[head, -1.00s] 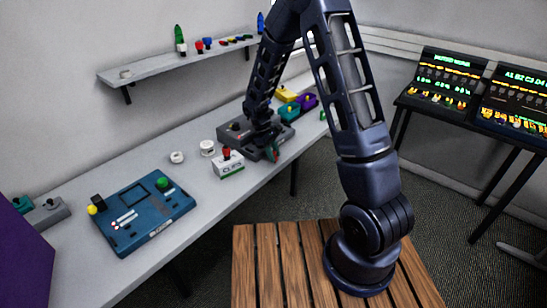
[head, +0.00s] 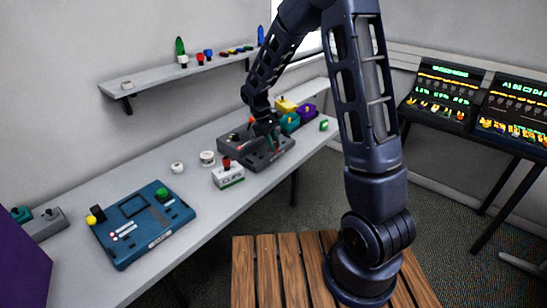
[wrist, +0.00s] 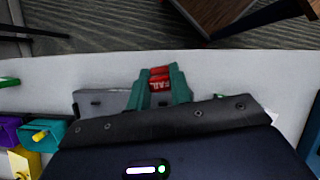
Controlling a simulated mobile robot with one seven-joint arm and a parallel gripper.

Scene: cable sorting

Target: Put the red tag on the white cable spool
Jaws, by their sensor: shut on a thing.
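My gripper (wrist: 158,92) has green fingers shut on a small red tag (wrist: 160,79), which shows between the fingertips in the wrist view, with pale marks on it. In the head view my gripper (head: 270,141) is over the dark grey box on the bench, and the tag is too small to make out clearly. Two small white spool-like rings stand on the bench to the left, well apart from my gripper: a larger one (head: 207,157) and a smaller one (head: 177,167). I cannot tell which is the white cable spool.
The dark grey box (head: 284,145) lies under my gripper. A white clips box (head: 228,177) with a red top stands left of it. A blue device (head: 140,240) is farther left. Yellow, teal and purple boxes (head: 307,111) stand beyond. A wall shelf (head: 150,80) hangs above.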

